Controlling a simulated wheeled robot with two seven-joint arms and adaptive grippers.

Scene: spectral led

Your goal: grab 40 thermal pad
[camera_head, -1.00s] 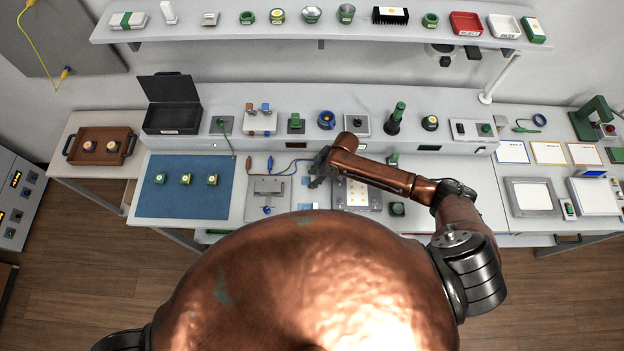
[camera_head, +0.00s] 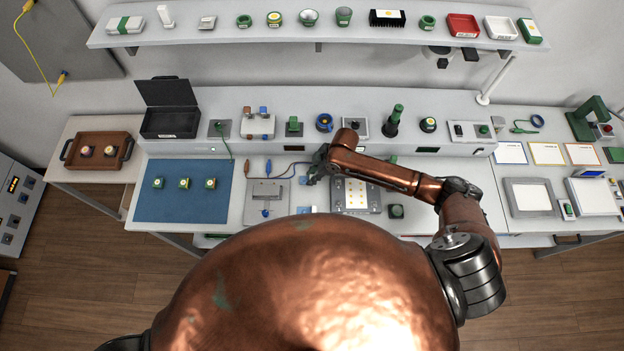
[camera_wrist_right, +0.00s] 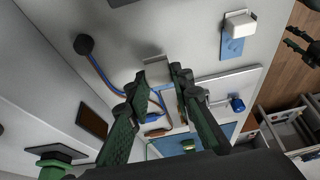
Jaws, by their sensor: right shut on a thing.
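My right gripper (camera_head: 311,179) is over the middle of the bench, left of the white plate with yellow dots. It also shows in the right wrist view (camera_wrist_right: 160,77), with its two dark green fingers close about a small pale grey piece (camera_wrist_right: 156,72) with blue beside it. I take this piece for the thermal pad; the fingers hide part of it. Another blue pad with a white block on it (camera_wrist_right: 232,45) lies on the bench, apart from the fingers. My left gripper is not in view.
A plate with yellow dots (camera_head: 335,196) is right of the gripper. Left are a grey fixture (camera_head: 265,188) and a blue mat (camera_head: 205,205) with several green parts. Blue and orange leads (camera_head: 287,170) lie close by. A raised ledge with devices runs behind.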

